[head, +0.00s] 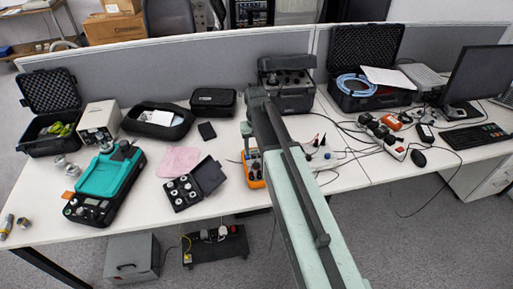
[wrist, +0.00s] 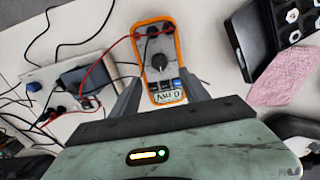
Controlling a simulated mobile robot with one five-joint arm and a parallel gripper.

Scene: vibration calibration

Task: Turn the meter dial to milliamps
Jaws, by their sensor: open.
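The meter (wrist: 158,62) is an orange-edged multimeter lying on the white table. It shows upside down in the wrist view, with its dark round dial (wrist: 159,62) near the middle and a small display (wrist: 167,96) at the near end. The display characters are too small to read surely, and the dial's setting cannot be told. My gripper (wrist: 158,91) is open, with one grey finger on each side of the meter's near end, apart from the dial. In the head view the meter (head: 253,170) shows beside my arm, which partly hides it.
A pink cloth (wrist: 282,76) and a black case of weights (head: 195,185) lie nearby. A teal device (head: 106,180) stands left. Several cables cover the table right of my arm.

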